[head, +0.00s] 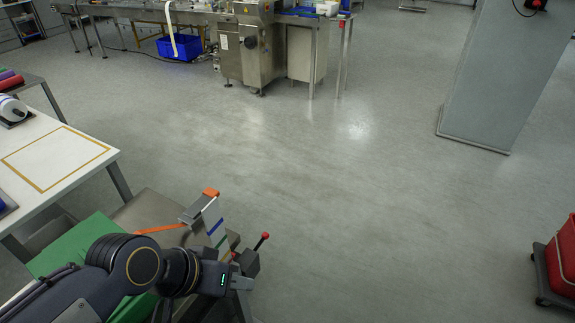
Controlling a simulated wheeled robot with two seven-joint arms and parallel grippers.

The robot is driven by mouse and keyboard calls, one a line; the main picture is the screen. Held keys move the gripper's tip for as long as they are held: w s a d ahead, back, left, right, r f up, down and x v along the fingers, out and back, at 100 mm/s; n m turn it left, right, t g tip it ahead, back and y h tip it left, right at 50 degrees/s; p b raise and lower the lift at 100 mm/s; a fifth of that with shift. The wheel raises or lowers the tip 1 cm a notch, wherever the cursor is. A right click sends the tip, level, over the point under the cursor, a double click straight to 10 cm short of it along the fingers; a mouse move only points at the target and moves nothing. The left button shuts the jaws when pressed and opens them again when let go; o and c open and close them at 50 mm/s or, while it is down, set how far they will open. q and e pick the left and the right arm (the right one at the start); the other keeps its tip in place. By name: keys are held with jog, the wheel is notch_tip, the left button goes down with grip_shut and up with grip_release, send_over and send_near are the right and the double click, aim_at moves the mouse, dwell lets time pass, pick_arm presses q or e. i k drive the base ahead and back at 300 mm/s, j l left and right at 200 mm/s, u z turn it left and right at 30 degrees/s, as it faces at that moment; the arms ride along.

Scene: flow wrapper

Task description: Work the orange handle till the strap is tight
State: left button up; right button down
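An orange-tipped part (210,192), which looks like the orange handle, sits on top of a grey metal piece (196,211) at the lower left of the head view. An orange strap (160,229) runs to the left from below it, over a steel surface, towards a green block (88,242). My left gripper (243,268) is just in front of and below these parts, apart from the orange tip. Its fingers are small and overlap dark parts near a red-knobbed lever (264,237), so its opening is unclear. My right gripper is out of view.
A white table (95,168) with a tan outline stands at the left. A steel machine (245,55) and a blue crate (180,47) are at the back. A grey column (500,75) and a red bin (566,258) are at the right. The middle floor is clear.

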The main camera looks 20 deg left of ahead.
aim_at(210, 194)
jog(key=i+l, duration=0.1)
jog(key=i, duration=0.3)
jog(key=i+l, duration=0.15)
jog(key=i, duration=0.25)
jog(key=i+l, duration=0.1)
jog(key=i, duration=0.3)
jog(key=i+u, duration=0.25)
jog(key=u, duration=0.2)
jog(key=i+u, duration=0.3)
jog(key=u, duration=0.2)
jog(key=i+l+u, duration=0.25)
jog(key=u, duration=0.2)
jog(key=i+u, duration=0.15)
jog(key=u, duration=0.3)
jog(key=i+l+u, duration=0.1)
jog(key=u, duration=0.35)
jog(key=i+l+u, duration=0.1)
jog(key=u, duration=0.35)
jog(key=i+l+u, duration=0.15)
jog(key=u, duration=0.3)
jog(key=i+l+u, duration=0.1)
jog(key=u, duration=0.35)
jog(key=l+u, duration=0.4)
jog(key=i+l+u, duration=0.15)
jog(key=l+u, duration=0.3)
jog(key=j, duration=0.1)
